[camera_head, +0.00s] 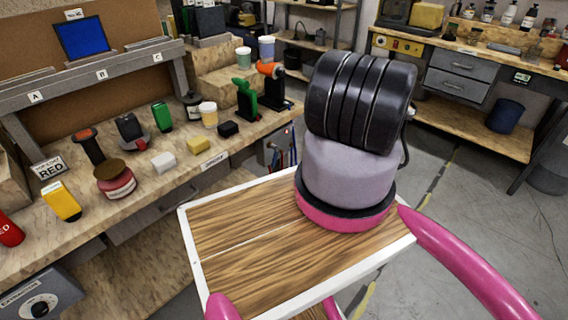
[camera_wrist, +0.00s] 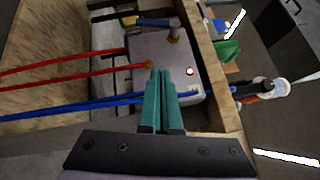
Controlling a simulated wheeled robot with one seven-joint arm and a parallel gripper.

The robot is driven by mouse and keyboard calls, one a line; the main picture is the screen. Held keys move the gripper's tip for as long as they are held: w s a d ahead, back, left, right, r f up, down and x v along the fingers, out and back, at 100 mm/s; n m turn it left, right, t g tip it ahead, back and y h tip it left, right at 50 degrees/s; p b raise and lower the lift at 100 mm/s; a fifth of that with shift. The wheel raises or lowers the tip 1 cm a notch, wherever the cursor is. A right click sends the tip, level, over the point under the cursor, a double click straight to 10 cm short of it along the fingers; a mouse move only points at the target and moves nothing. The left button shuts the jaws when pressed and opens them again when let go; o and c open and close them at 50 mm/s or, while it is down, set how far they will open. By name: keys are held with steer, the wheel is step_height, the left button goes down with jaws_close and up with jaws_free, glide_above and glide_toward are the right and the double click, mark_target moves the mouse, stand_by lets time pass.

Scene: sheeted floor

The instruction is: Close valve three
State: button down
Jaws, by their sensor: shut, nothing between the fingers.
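In the wrist view, my gripper (camera_wrist: 160,72) is shut with its teal fingertips together and nothing between them. The fingertips are over a grey metal box (camera_wrist: 142,48) with brass-coloured fittings and a small glowing red-and-white lamp (camera_wrist: 189,71). Red hoses (camera_wrist: 75,73) and blue hoses (camera_wrist: 70,110) run to the box from the left. A dark handle (camera_wrist: 155,22) is at the box's far edge. No valve number is readable, so I cannot tell which is valve three. In the head view, the hoses (camera_head: 284,160) show below the bench; my gripper is hidden there.
A wooden board frame (camera_wrist: 217,62) edges the box on the right. A green object (camera_wrist: 228,51) and an orange-and-black tool (camera_wrist: 262,88) are beyond it. In the head view, a cluttered workbench (camera_head: 190,174) is at left; grey floor (camera_head: 455,225) is open at right.

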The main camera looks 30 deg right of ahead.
step_height(320, 180, down, 5)
steer(key=s+m+t, duration=0.1)
steer(key=s+t, duration=0.1)
steer(key=s, duration=0.1)
steer(key=s+a+r+x, duration=0.1)
steer(key=s+x, duration=0.1)
steer(key=x, duration=1.1)
steer(key=shift+s+a, duration=0.2)
steer(key=shift+a, duration=0.15)
